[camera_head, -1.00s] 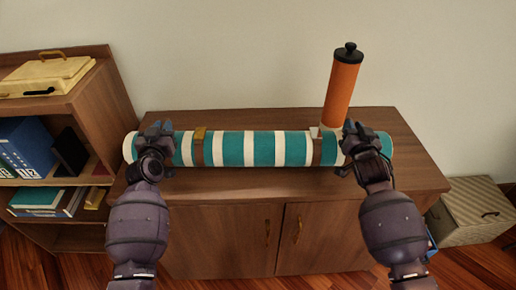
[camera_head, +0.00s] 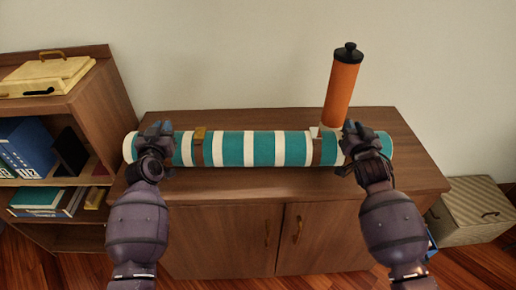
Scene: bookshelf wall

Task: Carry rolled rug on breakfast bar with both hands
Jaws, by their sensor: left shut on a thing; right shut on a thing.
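The rolled rug (camera_head: 264,148) is a long roll with teal and white stripes and two brown straps with buckles. It lies lengthwise from left to right along the top of the wooden cabinet (camera_head: 240,184). My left gripper (camera_head: 158,133) is shut on the rug near its left end. My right gripper (camera_head: 354,132) is shut on the rug near its right end. The fingertips are partly hidden by the gripper bodies. I cannot tell whether the rug touches the cabinet top or is slightly above it.
An orange cylinder with a black cap (camera_head: 341,88) stands upright behind the rug, close to my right gripper. A bookshelf (camera_head: 90,85) with binders, books and a yellow case (camera_head: 47,77) stands at the left. A striped box (camera_head: 472,210) sits on the floor at the right.

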